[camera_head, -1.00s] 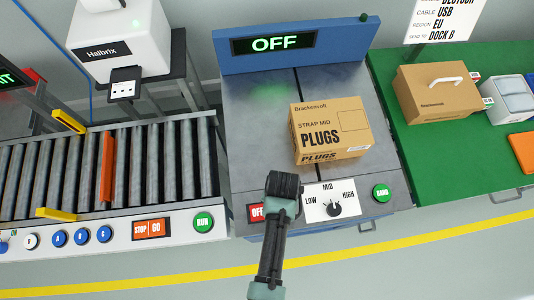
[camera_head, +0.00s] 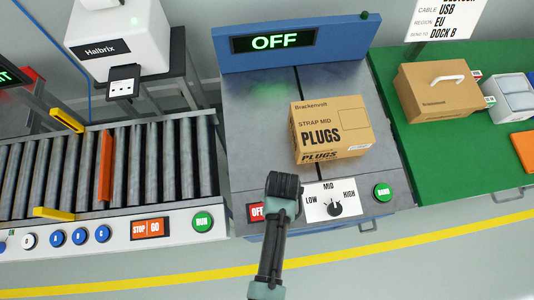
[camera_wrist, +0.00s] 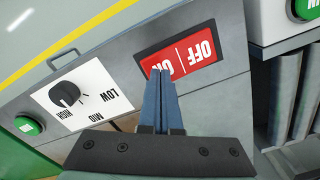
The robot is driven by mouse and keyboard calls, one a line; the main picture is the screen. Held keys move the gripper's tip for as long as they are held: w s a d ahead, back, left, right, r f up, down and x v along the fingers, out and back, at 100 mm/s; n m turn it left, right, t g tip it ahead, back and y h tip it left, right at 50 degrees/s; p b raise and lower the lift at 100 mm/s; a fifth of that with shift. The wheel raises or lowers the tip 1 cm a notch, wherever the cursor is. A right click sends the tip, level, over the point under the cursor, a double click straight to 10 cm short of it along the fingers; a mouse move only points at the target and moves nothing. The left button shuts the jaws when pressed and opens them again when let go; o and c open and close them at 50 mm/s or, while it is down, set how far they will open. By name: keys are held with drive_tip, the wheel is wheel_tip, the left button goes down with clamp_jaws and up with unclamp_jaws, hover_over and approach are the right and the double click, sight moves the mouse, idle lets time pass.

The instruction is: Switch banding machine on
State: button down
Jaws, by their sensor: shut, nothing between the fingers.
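The banding machine (camera_head: 235,110) has a grey top and a blue back panel. Its display (camera_head: 274,41) reads OFF in green. A red OFF | ON switch (camera_head: 256,211) sits at the left of its front panel, partly hidden by my arm in the head view. In the wrist view the whole OFF half of the switch (camera_wrist: 200,48) shows. My gripper (camera_wrist: 161,74) is shut and empty, its blue fingertips over the ON half and covering part of that word. I cannot tell whether they touch it. In the head view my wrist hides the fingers.
A LOW-MID-HIGH dial (camera_head: 334,208) and a green BAND button (camera_head: 383,192) sit right of the switch. A PLUGS carton (camera_head: 331,130) lies on the machine. A roller conveyor (camera_head: 160,165) is at left; a green table (camera_head: 425,155) with a handled carton (camera_head: 438,90) is at right.

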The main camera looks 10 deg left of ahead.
drive_tip(key=shift+f+b, duration=0.4)
drive_tip(key=shift+f, duration=0.25)
drive_tip(key=shift+r, duration=0.15)
wheel_tip(320, 180, up, 7)
drive_tip(key=p, duration=0.7)
drive_tip(key=shift+p, duration=0.3)
idle(0.4)
